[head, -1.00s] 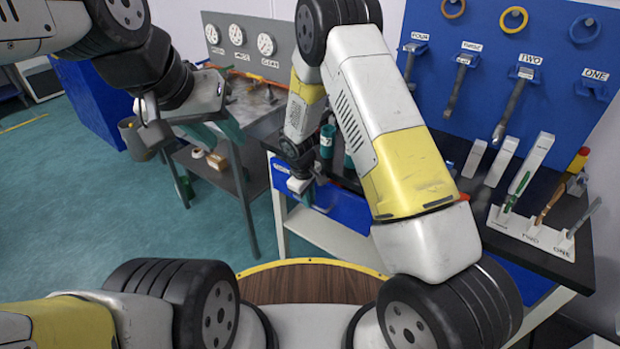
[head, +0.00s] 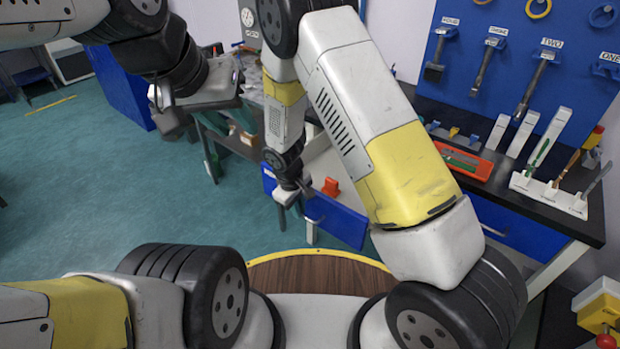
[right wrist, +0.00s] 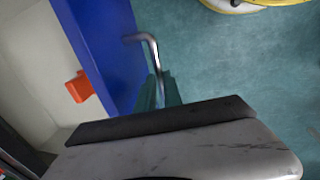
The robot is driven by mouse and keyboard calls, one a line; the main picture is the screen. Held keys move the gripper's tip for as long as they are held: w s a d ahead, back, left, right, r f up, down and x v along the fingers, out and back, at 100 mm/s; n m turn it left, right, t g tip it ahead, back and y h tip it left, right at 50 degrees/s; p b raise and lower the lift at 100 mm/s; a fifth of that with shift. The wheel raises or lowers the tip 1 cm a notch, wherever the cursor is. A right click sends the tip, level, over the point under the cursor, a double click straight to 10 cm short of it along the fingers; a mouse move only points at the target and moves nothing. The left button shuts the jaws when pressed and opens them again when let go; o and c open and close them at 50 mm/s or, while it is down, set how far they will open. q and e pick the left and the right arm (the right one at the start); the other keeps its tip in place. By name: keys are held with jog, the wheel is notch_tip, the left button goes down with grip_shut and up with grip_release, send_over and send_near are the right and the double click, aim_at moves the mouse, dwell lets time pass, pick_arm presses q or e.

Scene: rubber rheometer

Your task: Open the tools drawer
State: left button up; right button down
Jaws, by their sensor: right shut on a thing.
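The tools drawer (head: 345,222) has a blue front and stands pulled out from the bench, its pale inside showing with an orange item (head: 331,187) in it. My right gripper (head: 302,207) is at the drawer's front, shut on its metal handle (right wrist: 152,48). In the right wrist view the teal fingers (right wrist: 158,92) are at the far end of the handle, beside the blue front (right wrist: 108,45); my wrist hides part of them. My left gripper (head: 222,120) hangs at the upper left, away from the drawer; its jaw opening is unclear.
The dark bench top holds a red tray (head: 465,161) and a white rack of tools (head: 548,192). A blue board (head: 500,75) with hanging tools stands behind. A grey side table (head: 235,143) is at the left. The floor in front of the drawer is open.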

jog(key=shift+s+a, duration=0.7)
jog(key=shift+s, duration=0.2)
jog(key=shift+s+a, duration=0.65)
jog(key=shift+s, duration=0.25)
jog(key=c, duration=1.8)
grip_release()
jog(key=shift+o, duration=0.2)
notch_tip(320, 180, up, 8)
jog(key=s, duration=0.1)
jog(key=shift+a+f, duration=0.15)
jog(key=shift+a, duration=0.25)
